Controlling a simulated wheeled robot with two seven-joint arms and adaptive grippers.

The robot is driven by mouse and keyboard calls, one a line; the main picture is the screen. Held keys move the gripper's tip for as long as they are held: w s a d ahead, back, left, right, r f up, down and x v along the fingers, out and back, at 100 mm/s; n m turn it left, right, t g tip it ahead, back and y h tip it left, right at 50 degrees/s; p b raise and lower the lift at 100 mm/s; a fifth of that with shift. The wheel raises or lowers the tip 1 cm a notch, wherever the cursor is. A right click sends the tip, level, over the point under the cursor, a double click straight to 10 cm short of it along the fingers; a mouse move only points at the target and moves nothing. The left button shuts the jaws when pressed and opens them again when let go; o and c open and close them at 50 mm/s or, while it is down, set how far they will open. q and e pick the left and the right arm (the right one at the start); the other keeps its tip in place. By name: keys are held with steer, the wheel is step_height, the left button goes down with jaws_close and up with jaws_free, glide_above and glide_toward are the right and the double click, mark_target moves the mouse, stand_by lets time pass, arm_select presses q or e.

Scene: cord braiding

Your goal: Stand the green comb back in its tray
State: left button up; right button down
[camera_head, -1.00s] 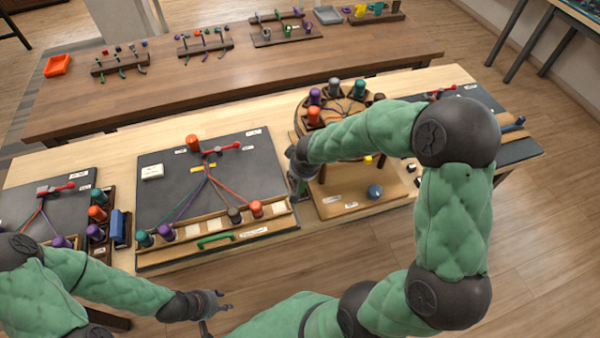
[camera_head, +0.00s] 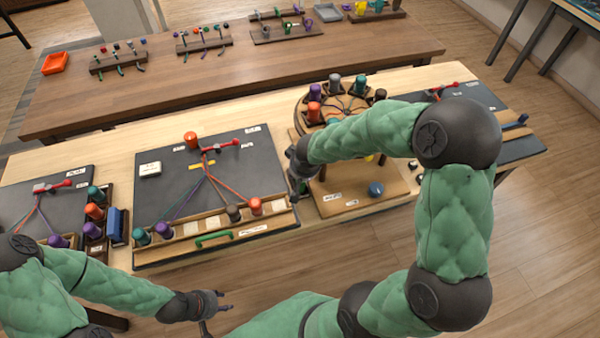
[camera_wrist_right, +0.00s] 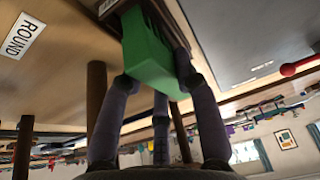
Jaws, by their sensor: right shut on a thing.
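In the right wrist view the green comb (camera_wrist_right: 150,62) is a green block between the fingers of my right gripper (camera_wrist_right: 155,75), which is shut on it. A dark slotted part (camera_wrist_right: 158,22) lies at its far end; I cannot tell whether it is teeth or the tray. In the head view my right gripper (camera_head: 299,183) is low between the dark braiding board (camera_head: 240,170) and the round stand, and the comb is mostly hidden there. My left gripper (camera_head: 224,300) is open and empty in front of the table.
A wooden rack (camera_head: 184,238) with several spools and a green handle (camera_head: 213,239) lines the board's front edge. The round stand (camera_head: 345,185) with upright spools is to the right, near a blue ball (camera_head: 376,189). A blue block (camera_head: 115,225) stands left.

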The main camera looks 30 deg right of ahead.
steer(key=shift+f+b, duration=0.35)
stand_by(0.3)
steer(key=c, duration=0.8)
jaws_free()
steer(key=shift+c, duration=0.2)
steer(key=d+v, duration=0.1)
steer(key=v, duration=1.1)
steer(key=shift+a, duration=0.45)
